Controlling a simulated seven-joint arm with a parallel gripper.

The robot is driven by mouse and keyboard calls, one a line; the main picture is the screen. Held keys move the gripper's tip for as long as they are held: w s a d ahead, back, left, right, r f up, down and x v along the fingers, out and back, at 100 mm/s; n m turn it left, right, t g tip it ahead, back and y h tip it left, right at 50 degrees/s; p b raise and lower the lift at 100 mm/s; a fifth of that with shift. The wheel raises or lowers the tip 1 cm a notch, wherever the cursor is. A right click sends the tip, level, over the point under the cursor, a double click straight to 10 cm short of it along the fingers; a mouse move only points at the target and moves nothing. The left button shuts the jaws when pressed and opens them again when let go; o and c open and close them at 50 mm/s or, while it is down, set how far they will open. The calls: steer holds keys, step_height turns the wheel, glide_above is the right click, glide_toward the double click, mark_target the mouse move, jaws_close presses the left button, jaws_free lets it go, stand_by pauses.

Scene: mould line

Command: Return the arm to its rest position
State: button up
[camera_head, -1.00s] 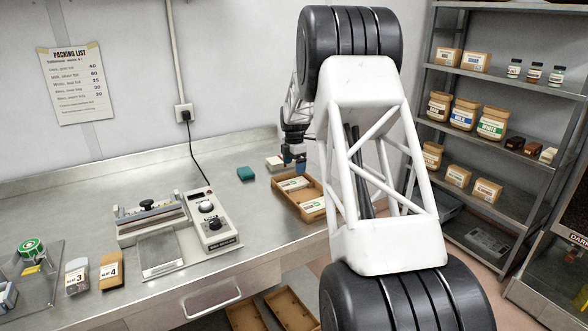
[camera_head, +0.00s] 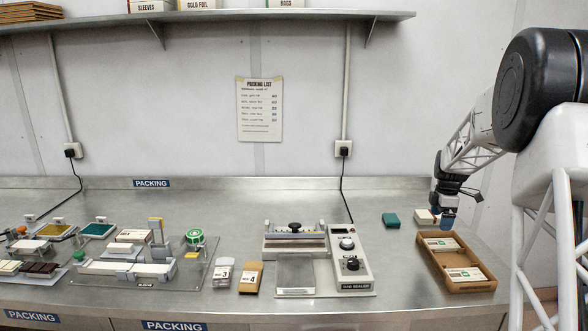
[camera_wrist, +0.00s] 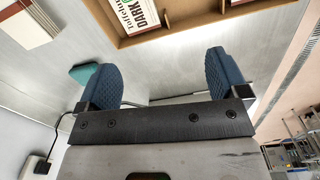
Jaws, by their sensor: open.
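My gripper (camera_head: 448,218) is at the right end of the bench in the head view, over the bench behind the brown tray. In the wrist view its two blue fingers (camera_wrist: 161,82) stand wide apart with nothing between them. My white arm fills the right side of the head view, reaching towards the back. Part of the gripper is small and dark there.
A brown tray (camera_head: 429,262) holding labelled packs lies in front of my gripper. A white box (camera_head: 425,216) and a teal block (camera_head: 391,220) are close by. The bag sealer (camera_head: 351,285) stands further left. A wall shelf (camera_head: 230,14) runs above the bench.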

steer(key=s+a+r+m+t, duration=0.1)
steer(key=s+a+r+m, duration=0.4)
steer(key=s+a, duration=0.6)
steer(key=s+a+r+m, duration=0.3)
steer(key=s+a+r, duration=0.55)
steer(key=s, duration=0.45)
steer(key=s+a+f+m, duration=0.1)
steer(key=s+a+m, duration=0.1)
steer(key=s, duration=0.7)
steer(key=s+a+f+m+t, duration=0.1)
steer(key=s+a+f+m, duration=0.1)
steer(key=s+a, duration=0.3)
steer(key=s+a+f+m, duration=0.2)
steer(key=s+a+m, duration=0.2)
steer(key=s, duration=1)
steer(key=shift+a, duration=0.15)
steer(key=shift+s, duration=0.1)
